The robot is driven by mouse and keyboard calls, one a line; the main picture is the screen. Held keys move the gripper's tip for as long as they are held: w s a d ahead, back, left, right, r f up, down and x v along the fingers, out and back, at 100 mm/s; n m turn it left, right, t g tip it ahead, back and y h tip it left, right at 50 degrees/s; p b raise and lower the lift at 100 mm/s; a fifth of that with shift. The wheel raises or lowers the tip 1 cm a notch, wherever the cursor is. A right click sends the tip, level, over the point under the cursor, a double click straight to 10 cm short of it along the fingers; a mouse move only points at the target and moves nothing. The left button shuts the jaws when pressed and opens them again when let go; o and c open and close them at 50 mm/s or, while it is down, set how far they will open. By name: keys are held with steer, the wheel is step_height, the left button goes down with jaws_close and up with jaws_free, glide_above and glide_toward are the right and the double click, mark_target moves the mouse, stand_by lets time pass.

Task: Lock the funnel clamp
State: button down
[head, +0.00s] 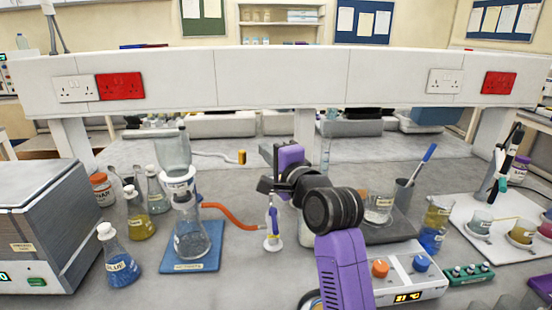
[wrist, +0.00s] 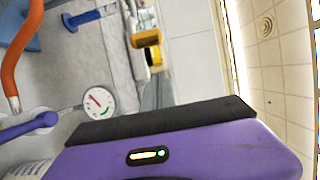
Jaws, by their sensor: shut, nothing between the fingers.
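A glass filter funnel (head: 172,150) stands upright above a labelled flask (head: 190,238) on a blue base (head: 205,262), left of centre in the head view. The joint between them has a pale collar (head: 180,186); the clamp and its lever are too small to make out there. My gripper (head: 268,170) is shut and empty, in the air to the right of the funnel and apart from it. In the wrist view my gripper (wrist: 160,120) fills the lower part as a purple body with a black edge; the funnel is not recognisable there.
An orange hose (head: 232,216) runs from the flask to a purple-handled valve (head: 272,222) below my gripper. A round gauge (wrist: 98,103) shows in the wrist view. Several small flasks and a blue-liquid flask (head: 118,262) stand left; a hotplate (head: 400,280) stands right.

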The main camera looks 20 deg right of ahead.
steer(key=shift+s+a+p, duration=0.1)
steer(key=shift+s+a, duration=0.2)
steer(key=shift+a, duration=0.3)
steer(key=shift+s+a+p, duration=0.15)
steer(key=shift+s+a, duration=0.15)
steer(key=shift+a, duration=0.35)
steer(key=shift+s+a+p, duration=0.1)
steer(key=shift+s+a, duration=0.2)
steer(key=shift+a, duration=0.3)
steer(key=shift+a, duration=0.1)
